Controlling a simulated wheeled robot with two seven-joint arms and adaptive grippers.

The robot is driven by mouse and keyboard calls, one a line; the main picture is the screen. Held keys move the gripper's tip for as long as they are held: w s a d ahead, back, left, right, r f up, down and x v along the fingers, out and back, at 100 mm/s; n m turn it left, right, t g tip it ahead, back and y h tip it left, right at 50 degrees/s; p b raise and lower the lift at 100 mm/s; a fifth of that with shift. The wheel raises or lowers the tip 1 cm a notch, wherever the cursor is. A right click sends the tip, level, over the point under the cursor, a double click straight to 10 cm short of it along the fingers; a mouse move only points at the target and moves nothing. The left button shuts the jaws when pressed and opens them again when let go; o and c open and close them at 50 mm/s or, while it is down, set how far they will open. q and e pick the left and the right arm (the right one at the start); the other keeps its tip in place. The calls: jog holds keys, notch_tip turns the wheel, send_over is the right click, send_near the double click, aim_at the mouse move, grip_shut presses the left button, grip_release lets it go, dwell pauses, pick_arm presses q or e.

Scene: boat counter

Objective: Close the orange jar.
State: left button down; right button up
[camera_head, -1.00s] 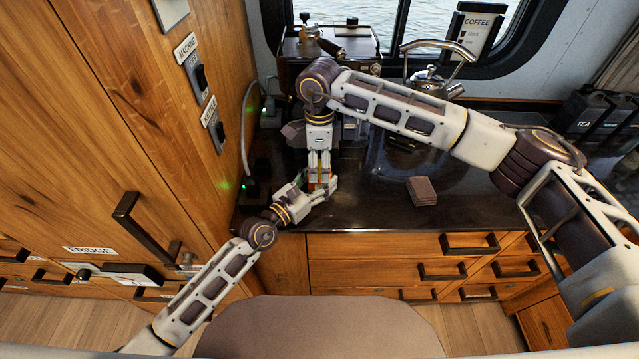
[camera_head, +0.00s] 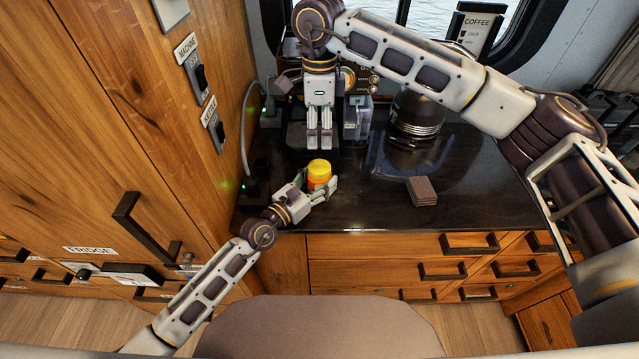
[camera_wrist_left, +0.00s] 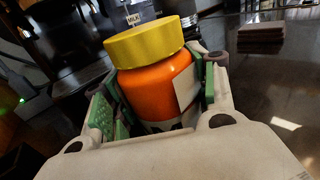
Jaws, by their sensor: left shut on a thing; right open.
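The orange jar (camera_head: 318,184) is upright near the counter's left front, with a yellow lid (camera_head: 319,167) on its top. My left gripper (camera_head: 320,188) is shut around the jar's body. In the left wrist view the orange jar (camera_wrist_left: 156,92) stands between the green-padded fingers, and the yellow lid (camera_wrist_left: 145,43) sits on its mouth, looking roughly level with it. How tightly the lid is on, I cannot tell. My right gripper (camera_head: 319,145) is above and behind the jar, pointing down, apart from the lid and empty. Its fingers look close together but are open.
A stack of brown coasters (camera_head: 421,191) lies on the dark counter (camera_head: 370,212) to the right. A dark kettle (camera_head: 416,115) and a clear container (camera_head: 357,118) stand behind. The wooden cabinet wall (camera_head: 120,130) bounds the left side. The counter's right part has free room.

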aim_at(312, 187)
pick_arm(q)
jog(key=shift+c, duration=2)
grip_release()
jog(key=shift+s+a, duration=0.1)
jog(key=shift+v, duration=3.5)
jog(key=shift+s+a, duration=0.1)
